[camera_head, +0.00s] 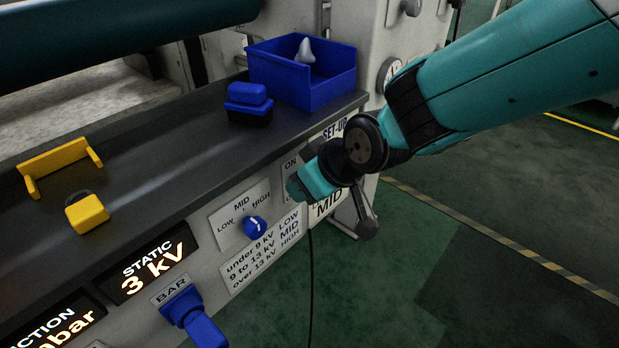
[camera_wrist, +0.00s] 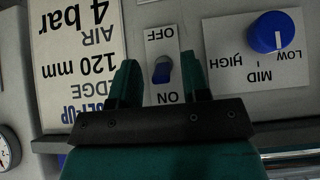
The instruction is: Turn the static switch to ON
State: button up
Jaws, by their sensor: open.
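The static switch (camera_wrist: 162,71) is a small blue rocker or lever on a pale plate on the machine's front panel. The wrist view shows it upside down, with OFF printed above it and ON below. Its blue part sits toward the ON label, but I cannot be sure of its setting. My gripper (camera_wrist: 160,66) is open and empty, its teal fingers on either side of the switch. I cannot tell whether they touch it.
A blue LOW-MID-HIGH knob (camera_head: 255,227) is beside the switch plate. A lit STATIC display (camera_head: 148,262) reads 3 kV. A blue BAR handle (camera_head: 190,316) juts out lower left. A blue bin (camera_head: 335,88) and a blue-black block (camera_head: 248,103) stand on the ledge above.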

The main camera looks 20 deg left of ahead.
jog(key=p+v, duration=0.2)
jog(key=v, duration=1.5)
jog(key=shift+d+r, duration=0.15)
jog(key=shift+r, duration=0.05)
dwell(0.4)
